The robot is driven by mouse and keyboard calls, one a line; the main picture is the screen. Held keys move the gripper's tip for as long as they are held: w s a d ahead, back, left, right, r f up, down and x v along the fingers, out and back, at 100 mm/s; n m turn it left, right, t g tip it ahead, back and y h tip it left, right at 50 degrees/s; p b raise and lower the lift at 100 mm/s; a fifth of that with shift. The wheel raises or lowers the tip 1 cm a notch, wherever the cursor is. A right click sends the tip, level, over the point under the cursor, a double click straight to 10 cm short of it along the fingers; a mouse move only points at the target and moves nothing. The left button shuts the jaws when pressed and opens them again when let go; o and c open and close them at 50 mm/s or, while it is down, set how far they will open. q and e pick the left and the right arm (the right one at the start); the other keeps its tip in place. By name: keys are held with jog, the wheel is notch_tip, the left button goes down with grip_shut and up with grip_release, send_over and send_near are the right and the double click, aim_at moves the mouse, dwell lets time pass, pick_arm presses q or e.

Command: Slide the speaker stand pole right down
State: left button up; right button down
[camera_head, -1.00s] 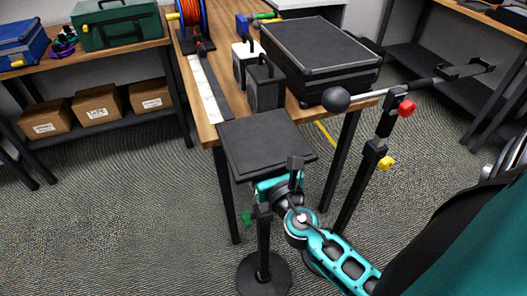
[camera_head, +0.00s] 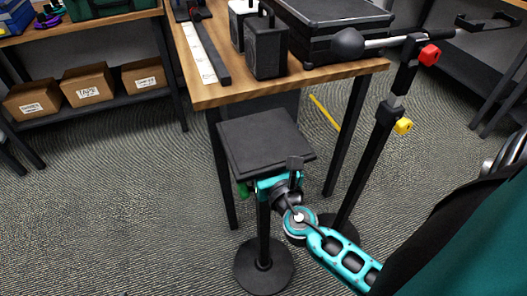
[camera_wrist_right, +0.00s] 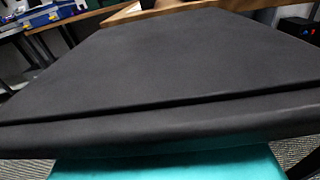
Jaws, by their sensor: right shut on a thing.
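The speaker stand has a square black top plate (camera_head: 265,146), a black lower tube (camera_head: 263,225) and a round black base (camera_head: 264,266) on the carpet. It stands upright. A green knob (camera_head: 243,190) shows close under the plate's left side. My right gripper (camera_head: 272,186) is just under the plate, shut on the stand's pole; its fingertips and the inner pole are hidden. In the right wrist view the plate (camera_wrist_right: 165,70) fills the picture, with my teal gripper body (camera_wrist_right: 165,166) below its edge. My left gripper is not in view.
A wooden table (camera_head: 290,90) stands behind the plate, holding two speakers (camera_head: 266,48) and a black case (camera_head: 335,25). A microphone stand (camera_head: 375,140) with red and yellow knobs rises to the right. Open carpet lies to the left.

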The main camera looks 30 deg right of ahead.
jog(key=shift+f, duration=0.35)
jog(key=c, duration=1)
grip_release()
jog(key=shift+o, duration=1.2)
jog(key=shift+r, duration=0.1)
jog(key=b+v, duration=0.1)
jog(key=v, duration=1.2)
